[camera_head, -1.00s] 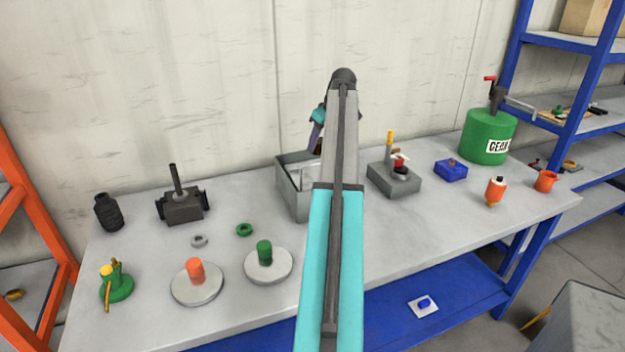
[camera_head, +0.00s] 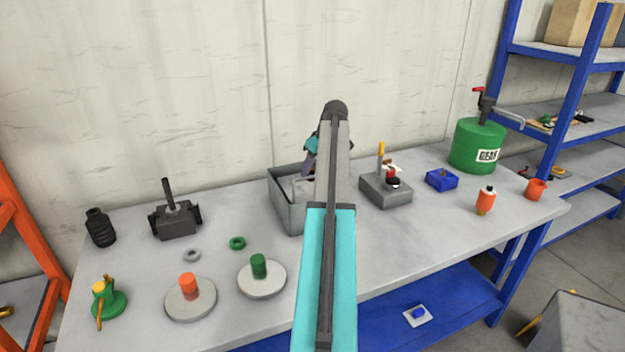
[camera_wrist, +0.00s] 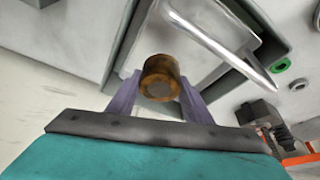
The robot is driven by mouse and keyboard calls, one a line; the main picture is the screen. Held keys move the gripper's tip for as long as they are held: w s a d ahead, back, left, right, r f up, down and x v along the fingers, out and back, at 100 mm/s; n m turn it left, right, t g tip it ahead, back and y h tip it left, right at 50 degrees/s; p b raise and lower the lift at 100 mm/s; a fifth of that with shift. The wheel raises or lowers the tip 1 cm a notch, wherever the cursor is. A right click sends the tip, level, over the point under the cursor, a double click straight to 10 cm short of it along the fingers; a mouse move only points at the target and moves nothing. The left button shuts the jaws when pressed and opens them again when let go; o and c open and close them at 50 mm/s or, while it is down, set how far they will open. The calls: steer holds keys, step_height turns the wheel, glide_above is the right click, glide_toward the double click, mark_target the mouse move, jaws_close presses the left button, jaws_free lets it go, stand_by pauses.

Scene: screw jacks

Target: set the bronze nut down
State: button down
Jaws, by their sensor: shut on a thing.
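In the head view, my gripper (camera_head: 309,163) is over the grey open bin (camera_head: 287,208), and the nut is hidden behind my arm. In the wrist view, the bin's wall and inside lie behind the nut, with a flat grey piece and a long silver rod (camera_wrist: 222,48) near it. I cannot tell how far the nut is above what lies below.
Left of the bin are a black block with a post (camera_head: 175,220), two small rings, and discs with an orange (camera_head: 188,286) and a green peg (camera_head: 258,266). To the right are a grey block (camera_head: 385,190), a blue block (camera_head: 441,179) and a green drum (camera_head: 478,145).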

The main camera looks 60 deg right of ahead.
mark_target(313, 179)
steer(key=shift+f, duration=0.4)
steer(key=shift+f+p, duration=0.5)
steer(key=shift+f, duration=1.35)
steer(key=c, duration=0.9)
jaws_free()
steer(key=shift+f, duration=0.1)
steer(key=b+v, duration=0.2)
steer(key=v, duration=1)
steer(key=shift+s+a, duration=0.1)
